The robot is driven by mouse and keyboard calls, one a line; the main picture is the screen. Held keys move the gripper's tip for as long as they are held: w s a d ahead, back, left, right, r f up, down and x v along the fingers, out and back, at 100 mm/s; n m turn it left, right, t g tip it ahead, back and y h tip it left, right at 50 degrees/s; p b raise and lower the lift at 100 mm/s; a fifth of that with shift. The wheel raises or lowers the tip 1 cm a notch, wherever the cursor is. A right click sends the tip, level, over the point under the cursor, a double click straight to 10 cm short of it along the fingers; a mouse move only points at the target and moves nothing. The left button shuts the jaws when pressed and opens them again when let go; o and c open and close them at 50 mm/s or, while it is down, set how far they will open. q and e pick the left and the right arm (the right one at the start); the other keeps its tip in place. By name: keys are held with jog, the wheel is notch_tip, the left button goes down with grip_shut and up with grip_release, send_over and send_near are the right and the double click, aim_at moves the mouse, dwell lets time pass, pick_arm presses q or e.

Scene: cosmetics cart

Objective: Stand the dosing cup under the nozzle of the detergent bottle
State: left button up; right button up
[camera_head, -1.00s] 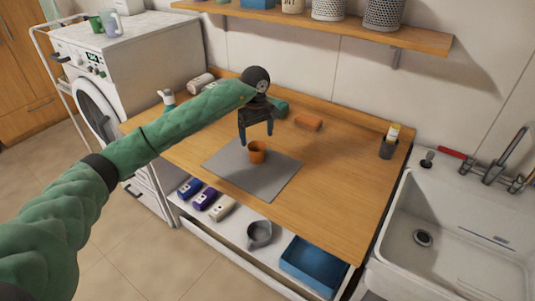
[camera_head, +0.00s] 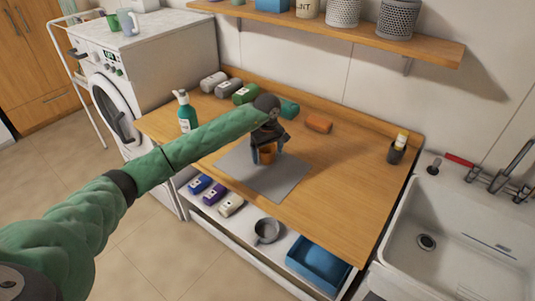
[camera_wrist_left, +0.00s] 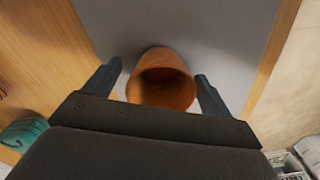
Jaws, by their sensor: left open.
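The orange dosing cup (camera_head: 267,154) stands upright on the grey mat (camera_head: 284,181) on the wooden worktop. In the left wrist view its open mouth (camera_wrist_left: 162,88) faces the camera. My left gripper (camera_head: 267,158) is lowered over the cup. In the wrist view its fingers (camera_wrist_left: 157,82) are open, one on each side of the cup, with small gaps visible. The detergent bottle (camera_head: 187,118), teal with a white pump top, stands upright at the worktop's left end, well apart from the cup. My right gripper is not in view.
A dark holder (camera_head: 396,153) stands near the sink (camera_head: 447,232). The worktop right of the mat is clear. A wall shelf (camera_head: 350,32) runs above.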

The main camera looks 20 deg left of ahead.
pick_arm(q)
jog(key=shift+a+f, duration=0.1)
jog(key=shift+f, duration=0.05)
jog(key=shift+c, duration=0.2)
jog(key=c, duration=1.1)
